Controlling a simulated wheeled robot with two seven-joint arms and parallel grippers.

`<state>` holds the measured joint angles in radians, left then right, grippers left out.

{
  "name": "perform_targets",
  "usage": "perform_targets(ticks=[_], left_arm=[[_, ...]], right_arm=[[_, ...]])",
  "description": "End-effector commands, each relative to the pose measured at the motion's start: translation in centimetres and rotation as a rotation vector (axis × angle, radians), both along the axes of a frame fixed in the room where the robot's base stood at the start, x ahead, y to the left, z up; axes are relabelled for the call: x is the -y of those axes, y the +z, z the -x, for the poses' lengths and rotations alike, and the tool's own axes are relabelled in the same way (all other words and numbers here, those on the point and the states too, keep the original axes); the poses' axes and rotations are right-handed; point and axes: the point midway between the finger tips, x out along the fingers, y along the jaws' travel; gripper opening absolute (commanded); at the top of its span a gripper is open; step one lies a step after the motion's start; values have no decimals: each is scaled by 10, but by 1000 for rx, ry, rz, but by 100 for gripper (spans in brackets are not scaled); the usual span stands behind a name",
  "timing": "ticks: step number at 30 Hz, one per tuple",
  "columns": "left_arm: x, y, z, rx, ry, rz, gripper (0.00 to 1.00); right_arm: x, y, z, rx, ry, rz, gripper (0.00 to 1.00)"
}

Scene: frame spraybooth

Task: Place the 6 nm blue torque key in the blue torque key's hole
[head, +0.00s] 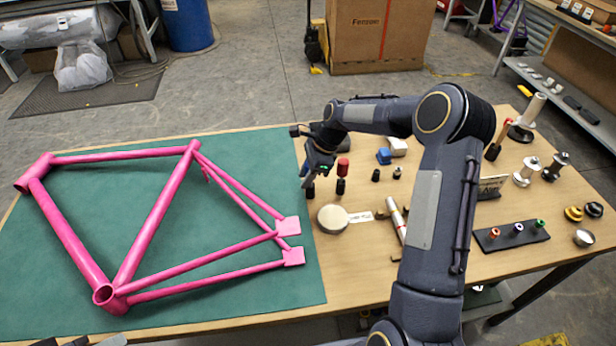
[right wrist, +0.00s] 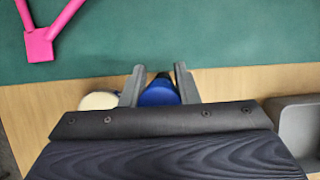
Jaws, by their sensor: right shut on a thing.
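My right gripper (head: 315,172) is above the table beside the right edge of the green mat. In the right wrist view its two fingers (right wrist: 159,88) are shut on the blue torque key (right wrist: 158,93), whose rounded blue top shows between them. In the head view the key is mostly hidden by the gripper, and a dark piece shows below the fingers. I cannot tell whether the blue spot is empty.
A red-topped black piece (head: 343,168) stands just right of my gripper. A round cream disc (head: 332,218) lies nearer me. A pink bicycle frame (head: 150,222) lies on the green mat (head: 240,300).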

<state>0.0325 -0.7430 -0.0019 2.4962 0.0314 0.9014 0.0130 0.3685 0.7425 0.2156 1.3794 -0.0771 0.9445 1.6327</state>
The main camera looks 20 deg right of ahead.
Motion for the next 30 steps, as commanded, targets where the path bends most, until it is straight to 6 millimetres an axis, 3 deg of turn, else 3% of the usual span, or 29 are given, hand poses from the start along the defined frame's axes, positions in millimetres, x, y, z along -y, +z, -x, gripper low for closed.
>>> perform_targets(ticks=[4, 5, 10, 22, 30], left_arm=[[0, -2, 0, 0, 0, 0, 36], [0, -2, 0, 0, 0, 0, 36], [0, -1, 0, 0, 0, 0, 36], [0, -2, 0, 0, 0, 0, 36], [0, -11, 0, 0, 0, 0, 36]], right_arm=[[0, -4, 0, 0, 1, 0, 1], [0, -4, 0, 0, 1, 0, 29], [0, -3, 0, 0, 1, 0, 50], [3, 7, 0, 2, 0, 2, 50], [25, 56, 5, 6, -3, 3, 50]])
